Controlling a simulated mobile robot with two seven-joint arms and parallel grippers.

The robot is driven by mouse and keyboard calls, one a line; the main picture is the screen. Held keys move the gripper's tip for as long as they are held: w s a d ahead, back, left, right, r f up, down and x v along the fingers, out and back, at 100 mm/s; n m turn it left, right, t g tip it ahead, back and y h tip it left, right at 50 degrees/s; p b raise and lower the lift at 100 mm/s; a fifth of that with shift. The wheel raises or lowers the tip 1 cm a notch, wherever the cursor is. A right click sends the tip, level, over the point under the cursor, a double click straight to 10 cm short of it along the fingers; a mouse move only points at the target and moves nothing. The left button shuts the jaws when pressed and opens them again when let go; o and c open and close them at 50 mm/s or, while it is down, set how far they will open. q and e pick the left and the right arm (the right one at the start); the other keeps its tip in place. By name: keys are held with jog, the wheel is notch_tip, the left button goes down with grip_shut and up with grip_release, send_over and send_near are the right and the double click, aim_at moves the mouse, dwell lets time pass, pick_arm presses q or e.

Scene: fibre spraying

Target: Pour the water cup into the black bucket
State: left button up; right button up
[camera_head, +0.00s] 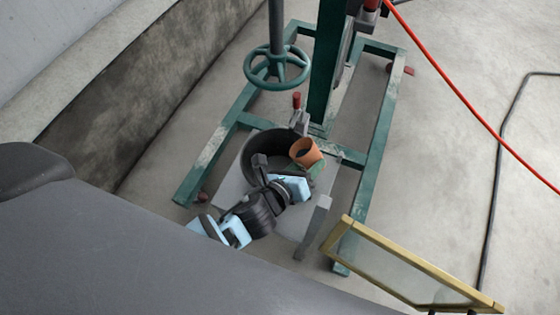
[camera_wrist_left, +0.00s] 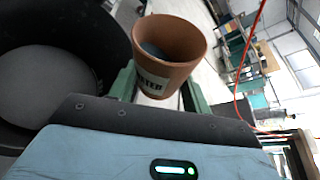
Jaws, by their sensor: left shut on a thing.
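The water cup (camera_head: 307,155) is a small terracotta cup with a pale label and dark contents inside. My left gripper (camera_head: 311,165) is shut on it, and its green fingers flank the cup in the left wrist view (camera_wrist_left: 160,88). The black bucket (camera_head: 260,146) stands on a grey platform. The cup is over the bucket's right side in the head view, slightly tilted. In the left wrist view the bucket (camera_wrist_left: 110,45) opens wide to the left of the cup. My right gripper is in neither view.
A green metal stand (camera_head: 325,75) with a handwheel (camera_head: 277,68) rises behind the bucket. A yellow-framed glass panel (camera_head: 400,270) is at the lower right. A red hose (camera_head: 455,105) and a dark cable (camera_head: 493,190) cross the right side. A wall (camera_head: 150,90) is at left.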

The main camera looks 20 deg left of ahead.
pick_arm(q)
jog(key=shift+r, duration=0.2)
jog(key=shift+n+b, duration=0.3)
jog(key=shift+b, duration=0.15)
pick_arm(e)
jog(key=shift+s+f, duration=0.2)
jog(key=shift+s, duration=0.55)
pick_arm(q)
jog(key=shift+a+r, duration=0.1)
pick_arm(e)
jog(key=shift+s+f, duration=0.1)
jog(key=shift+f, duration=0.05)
pick_arm(q)
jog(key=shift+r+n+h+b, duration=0.15)
jog(key=shift+n+h+b, duration=0.15)
jog(key=shift+b, duration=0.05)
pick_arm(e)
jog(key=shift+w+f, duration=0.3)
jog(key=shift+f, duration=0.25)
